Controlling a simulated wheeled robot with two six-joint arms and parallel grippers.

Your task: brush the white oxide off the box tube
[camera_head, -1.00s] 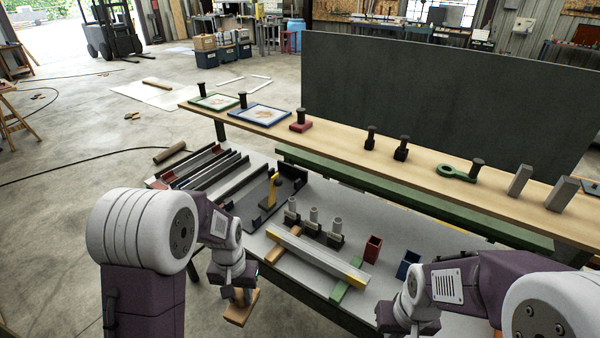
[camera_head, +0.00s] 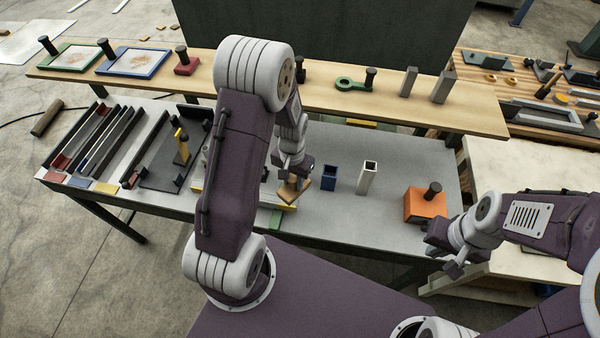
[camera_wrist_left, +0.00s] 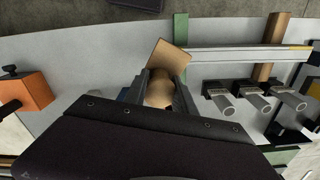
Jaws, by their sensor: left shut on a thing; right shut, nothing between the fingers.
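My left gripper (camera_head: 291,178) is shut on a wooden brush (camera_head: 296,191), which also shows in the left wrist view (camera_wrist_left: 170,62). The brush is at the right end of the box tube (camera_head: 284,205) in the head view; I cannot tell whether it touches. The pale tube (camera_wrist_left: 235,58) rests across a green support (camera_wrist_left: 181,32) and a wooden support (camera_wrist_left: 276,40). My left arm hides most of the tube in the head view. White oxide cannot be made out. My right gripper (camera_head: 455,268) is shut and empty, in front of the bench's right end.
Several grey cylinders in holders (camera_wrist_left: 248,97) stand beside the tube. A wooden shelf (camera_head: 480,115) runs behind the bench.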

